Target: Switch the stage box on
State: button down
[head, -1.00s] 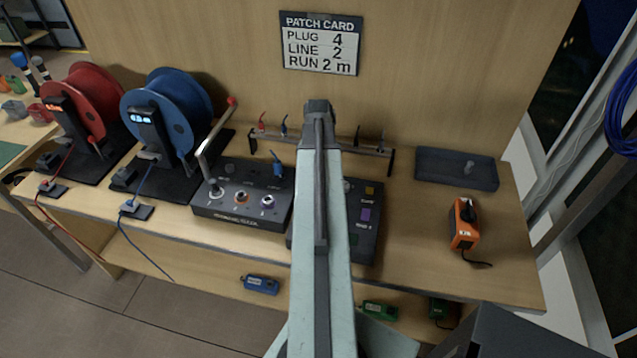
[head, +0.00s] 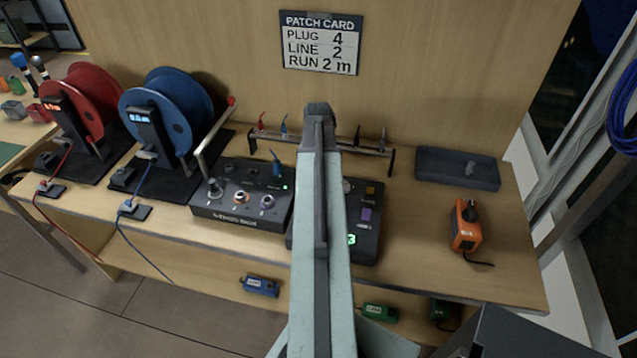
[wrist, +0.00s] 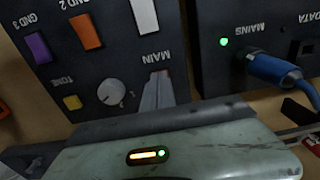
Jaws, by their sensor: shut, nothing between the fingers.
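A dark box (head: 240,210) with a knob, round sockets and a blurred front label ending in "BOX" stands mid-bench. Its green light (head: 285,187) is lit; in the wrist view that lit light (wrist: 224,41) is beside "MAINS", near a blue plug (wrist: 275,70). A second dark box (head: 368,230) stands to its right, partly behind my arm, with a green digit glowing. In the wrist view its panel (wrist: 75,62) has a knob, coloured buttons and a "MAIN" label. My gripper (wrist: 158,76) is shut and empty, its fingertips over a reddish spot by that label; contact is unclear.
A red reel (head: 85,95) and a blue reel (head: 170,110) stand on the left. A rack (head: 345,148) with small coloured plugs is behind the boxes. A tray (head: 455,170) and an orange device (head: 466,228) are on the right, with bare bench around them.

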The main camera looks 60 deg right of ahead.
notch_tip(320, 180, up, 7)
jog(key=p, duration=0.7)
